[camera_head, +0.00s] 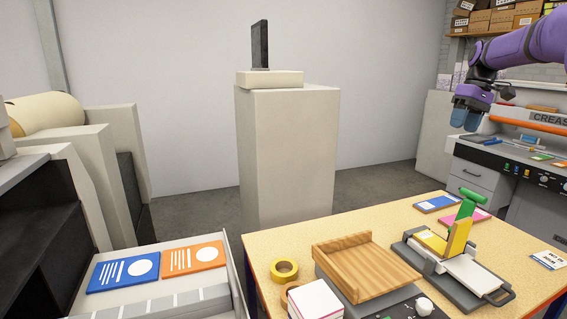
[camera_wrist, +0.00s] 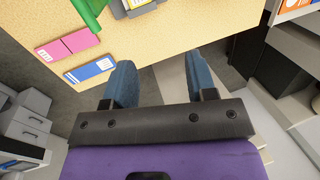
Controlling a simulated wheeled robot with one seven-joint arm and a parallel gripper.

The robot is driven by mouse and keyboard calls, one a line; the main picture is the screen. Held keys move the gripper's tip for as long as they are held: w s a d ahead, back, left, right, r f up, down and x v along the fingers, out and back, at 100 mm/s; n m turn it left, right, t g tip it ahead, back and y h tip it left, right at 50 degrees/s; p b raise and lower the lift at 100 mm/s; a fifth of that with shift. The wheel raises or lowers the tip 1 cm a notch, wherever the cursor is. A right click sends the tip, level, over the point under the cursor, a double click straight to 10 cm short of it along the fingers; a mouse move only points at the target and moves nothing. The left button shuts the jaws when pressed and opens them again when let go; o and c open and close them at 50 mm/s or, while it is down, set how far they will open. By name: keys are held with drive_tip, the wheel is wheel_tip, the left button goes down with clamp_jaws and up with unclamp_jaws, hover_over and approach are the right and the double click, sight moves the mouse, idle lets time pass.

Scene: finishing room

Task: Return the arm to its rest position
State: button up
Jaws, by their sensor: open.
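My purple arm reaches in from the right edge of the head view. My gripper (camera_head: 465,118) has blue fingers and hangs above and beyond the far right of the work table (camera_head: 400,220). In the wrist view my gripper (camera_wrist: 162,82) shows its two blue fingers spread apart with nothing between them. The floor and the table's edge lie below it.
On the table are a wooden tray (camera_head: 365,264), a grey device with a green handle (camera_head: 470,196), yellow tape (camera_head: 284,270) and a blue card (camera_head: 436,203). A creasing machine (camera_head: 505,165) stands at the right. A grey pedestal (camera_head: 290,150) stands behind the table.

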drive_tip(key=s+a+r+m+t+h, duration=0.1)
drive_tip(key=s+a+r, duration=0.2)
drive_tip(key=s+a, duration=0.6)
drive_tip(key=s+a+r+t+h, duration=0.25)
drive_tip(key=s+a, duration=0.35)
drive_tip(key=s, duration=0.5)
drive_tip(key=s+a+f+m+t, duration=0.1)
drive_tip(key=s+f, duration=0.4)
drive_tip(key=s, duration=0.6)
drive_tip(key=s+a+f+m+t, duration=0.1)
drive_tip(key=s+a+f+t, duration=0.1)
drive_tip(key=s, duration=0.9)
drive_tip(key=shift+s+a+f+y, duration=0.35)
drive_tip(key=shift+a+f, duration=0.45)
drive_tip(key=shift+f, duration=0.6)
